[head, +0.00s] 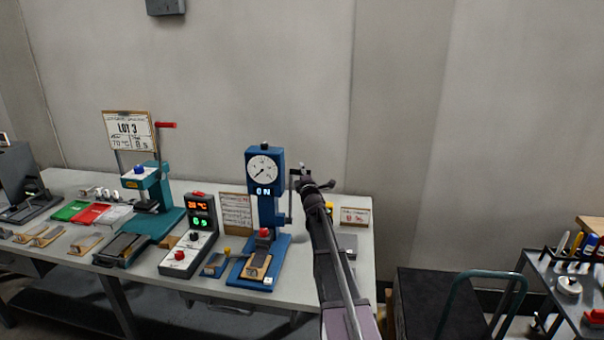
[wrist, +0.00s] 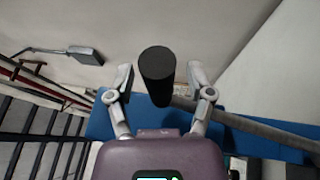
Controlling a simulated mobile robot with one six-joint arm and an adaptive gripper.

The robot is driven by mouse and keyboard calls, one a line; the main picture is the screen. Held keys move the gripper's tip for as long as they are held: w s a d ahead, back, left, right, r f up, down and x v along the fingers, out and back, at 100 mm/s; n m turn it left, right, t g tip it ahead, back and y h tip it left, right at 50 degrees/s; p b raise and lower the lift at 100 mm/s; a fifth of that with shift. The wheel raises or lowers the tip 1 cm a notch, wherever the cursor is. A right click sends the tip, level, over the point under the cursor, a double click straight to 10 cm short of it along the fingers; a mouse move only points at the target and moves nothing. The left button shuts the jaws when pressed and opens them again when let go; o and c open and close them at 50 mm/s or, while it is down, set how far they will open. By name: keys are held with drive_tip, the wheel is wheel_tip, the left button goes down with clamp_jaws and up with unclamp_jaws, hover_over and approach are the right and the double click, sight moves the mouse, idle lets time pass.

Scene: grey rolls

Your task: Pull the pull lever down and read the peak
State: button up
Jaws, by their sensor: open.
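The blue peak tester (head: 264,210) stands upright on the bench, with a round white dial (head: 262,169) and a small display reading 0 N. My gripper (head: 300,178) is at the tester's right side, near the top of its column. In the wrist view the pull lever's black cylindrical grip (wrist: 157,75) lies between the two open fingers of my gripper (wrist: 161,80), with no clear contact on either side. A grey rod (wrist: 255,128) runs to the right behind it. In the head view my gripper and arm hide most of the lever.
Left of the tester stand a control box (head: 190,250) with lit digits and a teal press (head: 160,200) with a red handle. A small sign (head: 355,217) stands right of my arm. A dark cart (head: 440,300) and a tool trolley (head: 565,290) are at the right.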

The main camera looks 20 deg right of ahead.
clamp_jaws()
drive_tip(key=shift+s, duration=0.15)
